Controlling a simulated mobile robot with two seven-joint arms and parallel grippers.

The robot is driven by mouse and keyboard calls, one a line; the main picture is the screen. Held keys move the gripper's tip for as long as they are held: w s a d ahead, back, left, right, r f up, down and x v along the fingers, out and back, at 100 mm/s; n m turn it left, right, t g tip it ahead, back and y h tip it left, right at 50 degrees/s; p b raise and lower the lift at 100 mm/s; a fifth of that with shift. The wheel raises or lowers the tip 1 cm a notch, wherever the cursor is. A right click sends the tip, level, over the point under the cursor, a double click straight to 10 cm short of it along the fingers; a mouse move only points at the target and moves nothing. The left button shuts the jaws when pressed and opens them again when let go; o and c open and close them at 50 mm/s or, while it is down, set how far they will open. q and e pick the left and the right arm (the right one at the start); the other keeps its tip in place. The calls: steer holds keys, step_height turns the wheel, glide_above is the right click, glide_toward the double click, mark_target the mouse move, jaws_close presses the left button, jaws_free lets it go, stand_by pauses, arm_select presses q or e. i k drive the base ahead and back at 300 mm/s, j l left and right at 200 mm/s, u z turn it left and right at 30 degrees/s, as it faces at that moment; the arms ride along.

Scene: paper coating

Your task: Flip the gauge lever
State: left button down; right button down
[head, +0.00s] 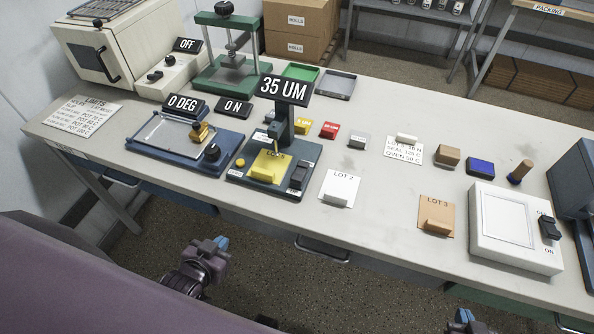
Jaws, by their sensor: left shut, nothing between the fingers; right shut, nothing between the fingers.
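The gauge (284,128) stands mid-table on a dark blue base, with a black "35 UM" display (285,89) on top. A yellow card (270,166) lies on its base under the head. A black lever or switch (299,175) sits at the base's right front, and a yellow knob (240,162) at its left; the labels are too small to read surely. My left gripper (220,244) is shut and empty, below and in front of the table edge, apart from the gauge. My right gripper (464,318) is at the bottom edge, mostly cut off, shut and away from everything.
Left of the gauge is a blue "0 DEG" device (180,143) with a glass plate. A white LOT 2 card (340,188) lies close to the gauge's right, and a LOT 3 card (436,215) farther right. A white box (515,228) with a black switch stands at right. The table centre is fairly clear.

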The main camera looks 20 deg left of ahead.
mark_target(298, 177)
steer(key=k+l, duration=0.1)
steer(key=k, duration=0.2)
steer(key=k+l, duration=0.15)
steer(key=k, duration=0.15)
steer(key=u, duration=1.6)
